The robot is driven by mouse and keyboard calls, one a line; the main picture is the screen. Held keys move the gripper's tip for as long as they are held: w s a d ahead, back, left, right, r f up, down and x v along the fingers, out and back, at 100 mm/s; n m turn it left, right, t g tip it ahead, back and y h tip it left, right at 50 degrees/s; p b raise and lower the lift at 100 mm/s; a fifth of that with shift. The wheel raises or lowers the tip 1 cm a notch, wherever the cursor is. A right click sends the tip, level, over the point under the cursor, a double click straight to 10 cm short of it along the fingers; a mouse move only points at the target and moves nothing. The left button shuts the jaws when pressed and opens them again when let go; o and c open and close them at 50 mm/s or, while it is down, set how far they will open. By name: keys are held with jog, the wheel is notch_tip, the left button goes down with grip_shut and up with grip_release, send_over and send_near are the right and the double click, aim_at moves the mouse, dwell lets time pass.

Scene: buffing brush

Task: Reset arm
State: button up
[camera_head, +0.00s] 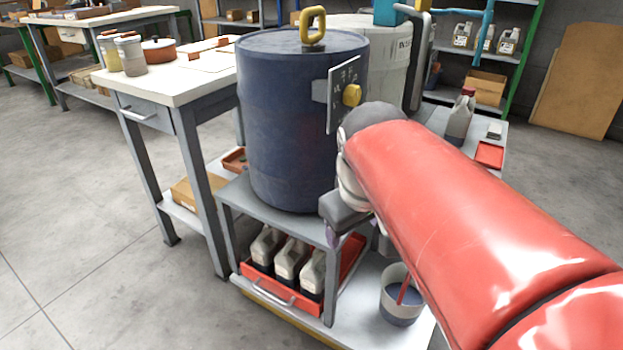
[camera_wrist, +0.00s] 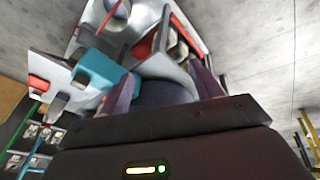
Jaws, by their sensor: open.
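My gripper (camera_wrist: 163,92) shows in the wrist view with its two purple fingers apart and nothing held between them. Part of the dark drum shows behind the gap. In the head view my red arm reaches in from the right, and it hides most of the gripper, beside the lower right side of the blue drum (camera_head: 285,120). A white cup (camera_head: 399,312) with dark contents and a red stick (camera_head: 404,287) stands on the low shelf below my arm. The cup also shows at the top of the wrist view (camera_wrist: 112,16). The stick's lower end is hidden.
The drum stands on a grey stand (camera_head: 228,200) over a red tray with several bottles (camera_head: 292,258). A white-topped workbench (camera_head: 190,78) is at the left. A white drum (camera_head: 385,50) stands behind. Open floor (camera_head: 90,220) lies at the left.

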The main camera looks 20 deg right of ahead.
jog(key=shift+s, duration=0.15)
jog(key=s+a+f+m+t+y, duration=0.1)
jog(key=s+a+f+m, duration=0.1)
jog(key=s, duration=0.4)
notch_tip(320, 180, down, 2)
jog(key=shift+a+f+m+t+p, duration=0.15)
jog(key=shift+a+m+t+p, duration=0.2)
jog(key=shift+a, duration=0.5)
